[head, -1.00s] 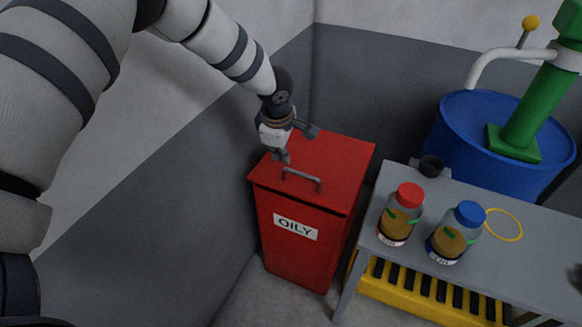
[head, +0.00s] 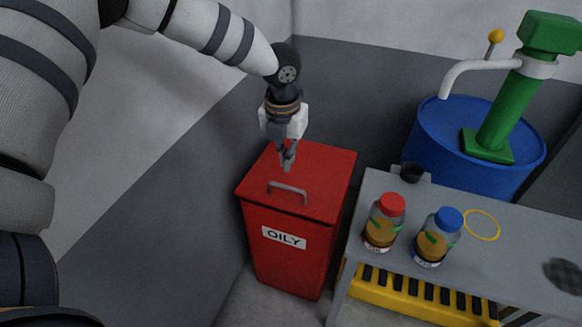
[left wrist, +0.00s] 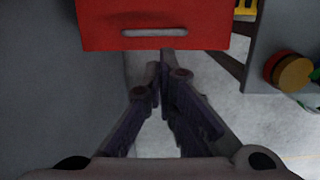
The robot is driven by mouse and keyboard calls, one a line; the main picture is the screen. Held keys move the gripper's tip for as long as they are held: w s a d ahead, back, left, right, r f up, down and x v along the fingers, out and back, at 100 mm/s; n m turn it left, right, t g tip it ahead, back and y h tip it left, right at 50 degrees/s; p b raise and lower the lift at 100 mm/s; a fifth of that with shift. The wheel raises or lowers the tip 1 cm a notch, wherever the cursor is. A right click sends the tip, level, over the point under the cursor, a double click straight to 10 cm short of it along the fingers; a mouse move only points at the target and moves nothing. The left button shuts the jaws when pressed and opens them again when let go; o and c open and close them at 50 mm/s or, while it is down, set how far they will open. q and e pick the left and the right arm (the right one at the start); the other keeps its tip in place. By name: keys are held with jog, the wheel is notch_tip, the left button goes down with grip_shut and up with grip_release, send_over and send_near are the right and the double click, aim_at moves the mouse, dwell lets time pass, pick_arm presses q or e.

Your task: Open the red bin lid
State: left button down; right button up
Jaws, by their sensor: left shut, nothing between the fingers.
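The red bin (head: 277,262) stands on the floor with an "OILY" label (head: 284,238) on its front. Its flat red lid (head: 325,178) lies closed on top, with a grey bar handle (head: 288,187) near the front edge. My left gripper (head: 288,166) points down just behind the handle, its fingers shut and empty; I cannot tell whether it touches the lid. In the left wrist view the shut fingertips (left wrist: 163,68) lie just below the handle (left wrist: 153,32) in the picture. My right gripper does not show.
A grey table (head: 500,262) right of the bin holds a red-capped bottle (head: 382,228), a blue-capped bottle (head: 437,240), a black cup (head: 412,172) and a yellow ring (head: 482,225). Behind it stands a blue drum (head: 440,150) with a green pump (head: 510,110). Walls close in behind and left.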

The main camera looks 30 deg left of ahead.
aim_at(290, 188)
pick_arm(q)
jog(key=f, duration=0.6)
jog(key=f+b, duration=0.1)
jog(key=f, duration=0.2)
jog(key=shift+w+a, duration=0.15)
jog(key=shift+w, duration=0.25)
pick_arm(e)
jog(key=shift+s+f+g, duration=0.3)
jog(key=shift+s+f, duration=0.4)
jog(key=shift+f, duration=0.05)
pick_arm(q)
jog(key=shift+w+r, duration=0.15)
jog(key=shift+r, duration=0.45)
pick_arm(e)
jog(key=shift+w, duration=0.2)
pick_arm(q)
jog(key=shift+w+a+r+g, duration=0.1)
jog(key=shift+w+r+g, duration=0.25)
jog(key=shift+r, duration=0.3)
jog(key=shift+w+a+r+g, duration=0.1)
jog(key=shift+w+r+g, duration=0.25)
jog(key=shift+r, duration=0.25)
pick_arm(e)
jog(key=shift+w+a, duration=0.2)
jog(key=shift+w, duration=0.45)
pick_arm(q)
jog(key=shift+s, duration=0.1)
